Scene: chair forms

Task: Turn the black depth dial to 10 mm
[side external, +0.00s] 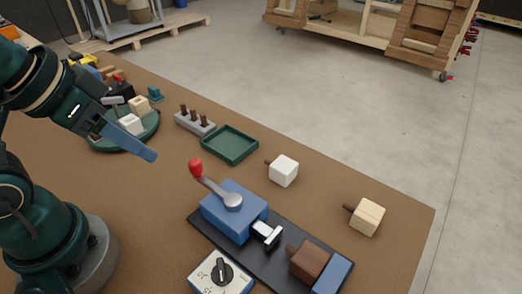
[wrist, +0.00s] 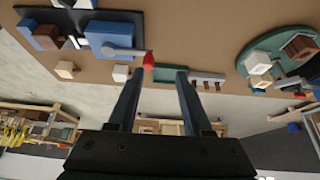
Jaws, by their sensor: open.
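The black depth dial (side external: 222,271) sits on a white box with markings at the bottom of the side view, in front of the blue clamp. Its pointer and numbers are too small to read surely.
A blue clamp (side external: 226,216) with a red-knobbed lever stands on a dark base, with a brown block (side external: 309,262) at its end. A white cube (side external: 284,170), a wooden cube (side external: 366,217), a green tray (side external: 230,145) and a green turntable (side external: 146,132) lie around.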

